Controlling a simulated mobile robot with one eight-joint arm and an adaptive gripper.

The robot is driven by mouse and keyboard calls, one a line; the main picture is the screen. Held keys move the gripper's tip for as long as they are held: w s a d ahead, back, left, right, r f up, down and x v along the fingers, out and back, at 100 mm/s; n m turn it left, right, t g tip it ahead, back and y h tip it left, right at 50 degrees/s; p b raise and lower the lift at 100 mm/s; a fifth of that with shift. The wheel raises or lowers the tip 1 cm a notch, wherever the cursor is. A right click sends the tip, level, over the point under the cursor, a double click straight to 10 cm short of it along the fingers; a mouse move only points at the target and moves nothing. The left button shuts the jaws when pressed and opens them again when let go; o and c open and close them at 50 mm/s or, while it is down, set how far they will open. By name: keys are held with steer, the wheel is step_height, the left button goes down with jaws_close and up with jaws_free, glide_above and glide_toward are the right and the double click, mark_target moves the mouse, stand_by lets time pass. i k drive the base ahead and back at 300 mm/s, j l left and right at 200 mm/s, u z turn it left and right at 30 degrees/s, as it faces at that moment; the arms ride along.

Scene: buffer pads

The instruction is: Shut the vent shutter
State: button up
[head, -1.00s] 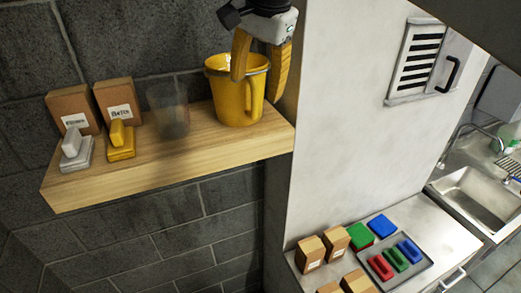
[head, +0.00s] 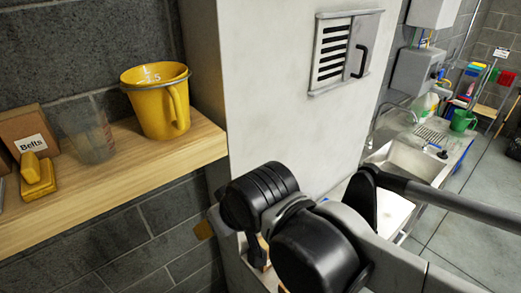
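The vent (head: 331,53) is set in the pale wall panel, above and to the right of my arm. Its dark slats show on the left half of the frame. The grey shutter panel (head: 369,35) with a black bar handle (head: 361,61) sits on the right half, leaving the slats uncovered. My gripper (head: 208,228) is mostly hidden behind my own black arm joints at the lower middle; only a tan fingertip-like piece shows at the left. It is below the vent and apart from the handle. Whether it is open or holding something is hidden.
A yellow measuring jug (head: 156,112), a clear cup (head: 88,140), a Belts box (head: 26,133) and a yellow block (head: 38,178) stand on the wooden shelf (head: 130,168). A sink (head: 402,160) lies right. My arm hides most of the counter.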

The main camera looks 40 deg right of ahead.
mark_target(365, 28)
steer(key=z, duration=1.8)
